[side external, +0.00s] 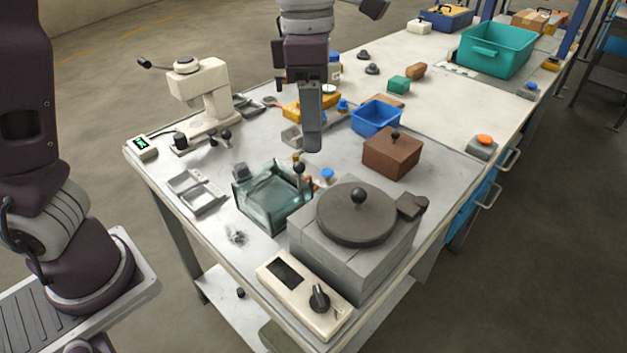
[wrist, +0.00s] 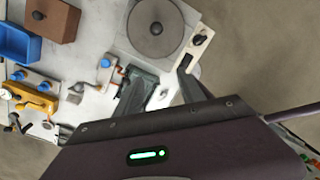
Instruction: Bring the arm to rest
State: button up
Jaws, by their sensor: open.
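My gripper (side external: 312,145) hangs above the middle of the workbench in the side external view, fingers pointing down. One finger shows clearly there; the other is hidden behind it. In the wrist view both fingers of my gripper (wrist: 163,88) stand apart with nothing held between them. The bench top (side external: 170,195) lies below the fingers, with a visible gap.
The furnace with round lid (side external: 355,212) stands at the front right, a control box (side external: 303,293) before it. A glass tank (side external: 270,195), brown box (side external: 391,154), blue bin (side external: 376,117) and press (side external: 200,95) surround the area below. A teal crate (side external: 497,50) stands farther back.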

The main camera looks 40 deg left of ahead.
jog(key=s+a+m+t, duration=0.3)
jog(key=s+m, duration=0.6)
jog(key=m, duration=0.4)
jog(key=s+a+m+t+y, duration=0.1)
jog(key=s+a+m, duration=0.4)
jog(key=s+m, duration=0.5)
jog(key=m+t, duration=0.1)
jog(key=m, duration=0.2)
jog(key=shift+a+r+t, duration=0.35)
jog(key=shift+t, duration=0.05)
jog(key=shift+s, duration=0.1)
jog(key=shift+c, duration=0.5)
